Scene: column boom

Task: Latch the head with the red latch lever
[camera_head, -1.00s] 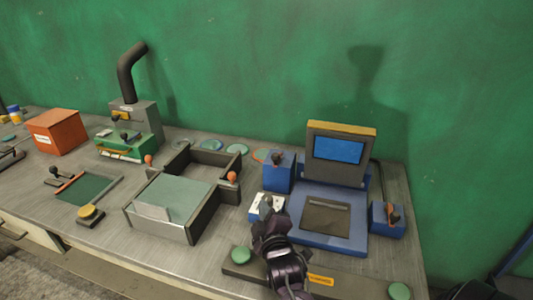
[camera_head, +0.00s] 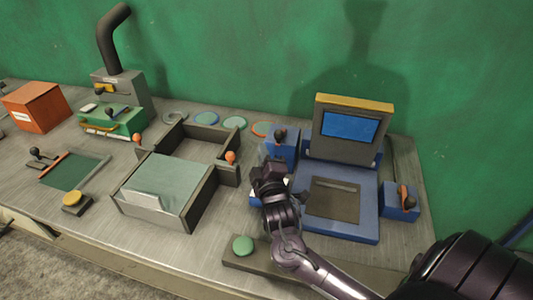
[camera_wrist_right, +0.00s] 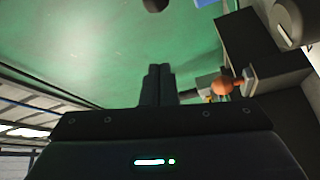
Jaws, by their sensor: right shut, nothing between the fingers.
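The blue machine has an upright head (camera_head: 347,130) with a blue screen and a yellow top edge, standing above its base plate (camera_head: 365,215). My left gripper is out of view.
A grey open box frame (camera_head: 205,195) with orange knobs stands left of my right gripper; one orange knob (camera_wrist_right: 222,85) shows in the wrist view. A front bar with a green button (camera_head: 243,246) lies below my arm. The green wall closes off the back.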

